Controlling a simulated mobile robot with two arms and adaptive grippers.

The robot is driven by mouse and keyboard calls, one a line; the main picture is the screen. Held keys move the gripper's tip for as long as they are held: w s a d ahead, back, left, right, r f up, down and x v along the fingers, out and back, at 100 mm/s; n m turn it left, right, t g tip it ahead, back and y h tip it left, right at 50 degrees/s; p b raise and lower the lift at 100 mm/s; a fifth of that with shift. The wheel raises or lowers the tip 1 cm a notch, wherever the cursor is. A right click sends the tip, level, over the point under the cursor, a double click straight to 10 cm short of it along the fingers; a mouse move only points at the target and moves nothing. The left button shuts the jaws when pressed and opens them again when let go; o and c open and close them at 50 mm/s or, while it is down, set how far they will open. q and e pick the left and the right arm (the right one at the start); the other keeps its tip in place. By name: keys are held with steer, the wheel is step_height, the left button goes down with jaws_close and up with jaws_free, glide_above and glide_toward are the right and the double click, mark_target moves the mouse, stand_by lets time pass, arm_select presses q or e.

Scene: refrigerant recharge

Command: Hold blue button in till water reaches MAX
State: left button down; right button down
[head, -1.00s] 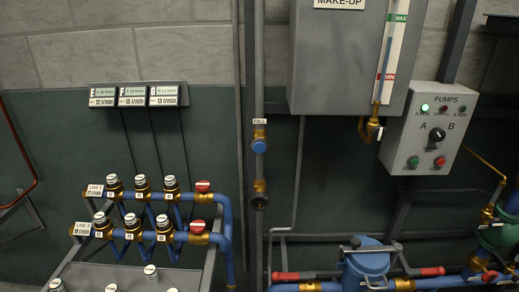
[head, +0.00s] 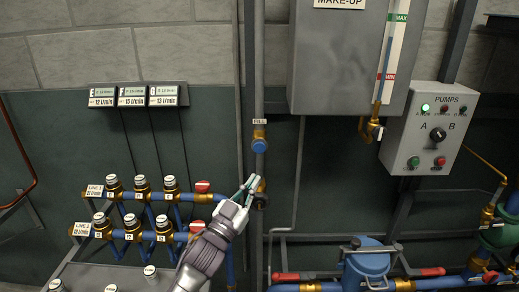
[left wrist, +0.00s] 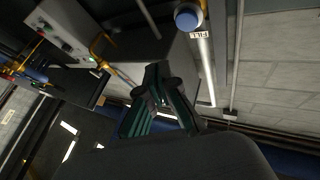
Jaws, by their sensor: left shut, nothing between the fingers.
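The blue button (head: 259,146) sits on a brass fitting on the vertical grey pipe, under a FILL label. It also shows in the left wrist view (left wrist: 188,17), near the top edge. My left gripper (head: 251,184) is shut and empty, just below the button in the head view and apart from it. Its closed fingers show in the left wrist view (left wrist: 160,85). The level gauge (head: 391,48) on the make-up tank has a green MAX mark at its top and a red MIN mark lower down. The exact water level is too small to tell.
The grey make-up tank (head: 335,60) hangs right of the pipe. A PUMPS panel (head: 430,128) is further right. Blue pipes with several valves (head: 135,225) stand left of my arm. A blue vessel (head: 367,265) with red handles is at lower right.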

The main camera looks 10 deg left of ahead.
arm_select(q)
steer(key=r+h, duration=0.1)
steer(key=r+m+h, duration=0.1)
steer(key=d+r, duration=0.1)
steer(key=shift+w+m+h, duration=0.25)
steer(key=shift+m+h, duration=0.15)
steer(key=shift+f, duration=0.1)
steer(key=b, duration=0.4)
glide_toward(263, 145)
steer(key=w+d+r, duration=0.3)
steer(key=shift+w+b, duration=0.35)
steer(key=shift+w, duration=0.1)
steer(key=shift+r, duration=0.1)
stand_by(0.5)
steer(key=shift+w, duration=0.4)
steer(key=shift+w+a+b, duration=0.15)
steer(key=shift+w+b, duration=0.35)
steer(key=shift+b, duration=0.1)
stand_by(4.1)
